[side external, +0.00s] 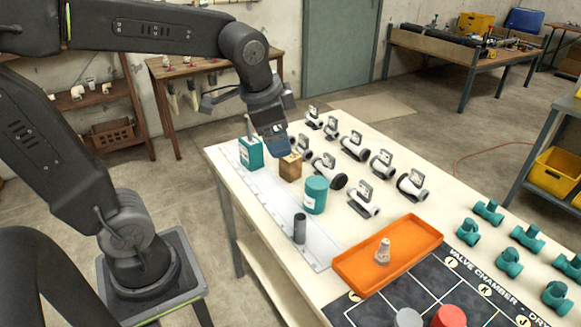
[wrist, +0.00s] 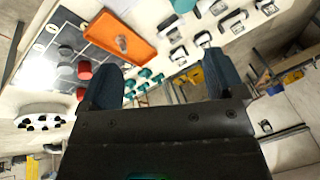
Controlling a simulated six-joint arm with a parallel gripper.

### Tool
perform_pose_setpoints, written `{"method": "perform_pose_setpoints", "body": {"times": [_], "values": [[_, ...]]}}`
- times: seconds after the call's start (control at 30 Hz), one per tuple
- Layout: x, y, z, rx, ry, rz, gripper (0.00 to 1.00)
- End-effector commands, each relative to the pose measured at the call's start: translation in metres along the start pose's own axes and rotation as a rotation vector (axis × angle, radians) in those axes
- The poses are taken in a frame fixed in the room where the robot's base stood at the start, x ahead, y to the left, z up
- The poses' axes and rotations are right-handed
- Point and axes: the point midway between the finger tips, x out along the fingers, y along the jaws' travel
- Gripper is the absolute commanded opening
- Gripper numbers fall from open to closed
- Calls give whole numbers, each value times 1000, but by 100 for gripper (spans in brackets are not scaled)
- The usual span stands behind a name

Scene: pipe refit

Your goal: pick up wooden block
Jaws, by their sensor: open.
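The wooden block (side external: 291,168) is a small brown block standing on the white strip along the table's near-left edge, between a teal box and a teal cylinder. My gripper (side external: 277,148) is open and hangs just above the block, slightly to its left in the side view. I cannot tell how far apart they are. In the wrist view, the two dark blue fingers of my gripper (wrist: 164,80) stand apart with nothing visible between them. The wooden block does not show in that view.
The teal box (side external: 251,154) and teal cylinder (side external: 315,195) stand close on either side of the block. A dark grey cylinder (side external: 300,228) stands nearer. An orange tray (side external: 388,257) holds a pale fitting.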

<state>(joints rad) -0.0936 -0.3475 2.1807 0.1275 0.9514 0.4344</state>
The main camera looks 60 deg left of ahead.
Motion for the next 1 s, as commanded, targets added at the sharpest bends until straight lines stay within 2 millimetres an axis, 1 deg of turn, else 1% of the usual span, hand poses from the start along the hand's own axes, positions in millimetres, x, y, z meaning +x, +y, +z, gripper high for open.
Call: {"method": "perform_pose_setpoints", "body": {"times": [0.03, 0.1, 0.17, 0.2, 0.27, 0.3, 0.37, 0.43, 0.5, 0.6, 0.73, 0.83, 1.0], "values": [[12, -17, -12, 72, -42, -6, 88], [27, -38, -25, 181, -90, -12, 88], [42, -56, -34, 274, -133, -12, 88], [53, -68, -40, 336, -161, -9, 88], [71, -86, -48, 429, -204, -1, 88], [84, -98, -52, 491, -233, 7, 88], [105, -116, -56, 584, -275, 23, 88], [131, -136, -59, 690, -322, 47, 88], [156, -153, -59, 788, -365, 75, 88], [188, -173, -56, 907, -413, 115, 88], [216, -189, -52, 1011, -452, 156, 88], [226, -194, -49, 1049, -465, 173, 88], [245, -197, -40, 1062, -471, 180, 88]]}}
